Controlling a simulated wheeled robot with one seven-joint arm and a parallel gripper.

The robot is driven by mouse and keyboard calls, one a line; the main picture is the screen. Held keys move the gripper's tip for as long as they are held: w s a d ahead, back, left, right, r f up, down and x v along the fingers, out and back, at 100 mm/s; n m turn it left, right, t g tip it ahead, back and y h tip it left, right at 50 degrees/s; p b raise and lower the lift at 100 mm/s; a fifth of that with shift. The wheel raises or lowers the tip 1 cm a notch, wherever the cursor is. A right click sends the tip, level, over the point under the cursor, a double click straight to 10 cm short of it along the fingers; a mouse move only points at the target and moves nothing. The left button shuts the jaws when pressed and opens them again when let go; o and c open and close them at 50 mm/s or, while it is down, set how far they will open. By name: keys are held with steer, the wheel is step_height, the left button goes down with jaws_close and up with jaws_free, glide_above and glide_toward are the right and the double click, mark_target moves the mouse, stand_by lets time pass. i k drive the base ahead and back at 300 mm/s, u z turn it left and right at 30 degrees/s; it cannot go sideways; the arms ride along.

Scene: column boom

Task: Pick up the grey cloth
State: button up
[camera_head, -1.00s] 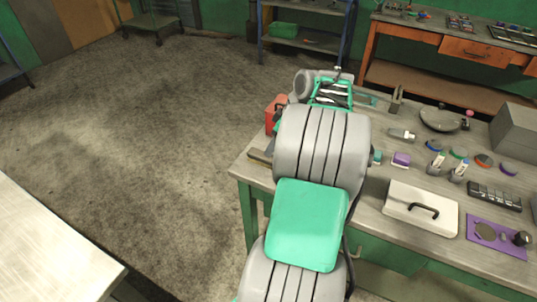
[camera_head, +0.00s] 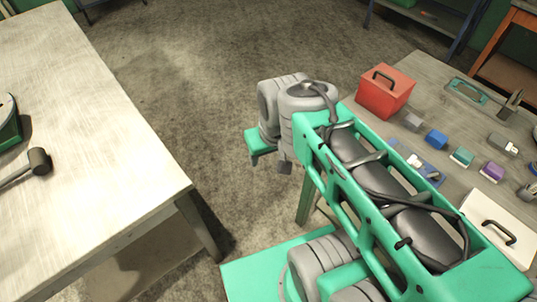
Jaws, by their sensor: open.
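I cannot make out a grey cloth in the current head view. My gripper (camera_head: 272,158) is at the end of my green and grey arm, over the gap between the two tables. It is seen from above and partly hidden by my wrist; it is open, and I see nothing held in it. My arm covers the near left part of the right-hand table (camera_head: 425,78).
A red box (camera_head: 385,91), a blue block (camera_head: 436,139), a purple block (camera_head: 492,171) and a white case (camera_head: 500,228) stand on the right-hand table. A mallet (camera_head: 38,162) lies on the pale left table (camera_head: 110,150). Open floor lies beyond.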

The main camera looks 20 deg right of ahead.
mark_target(411, 122)
steer(key=z, duration=1.8)
steer(key=k, duration=0.5)
steer(key=u, duration=1.25)
steer(key=i, duration=0.55)
steer(key=z, duration=0.6)
steer(key=i, duration=0.55)
steer(key=z, duration=0.05)
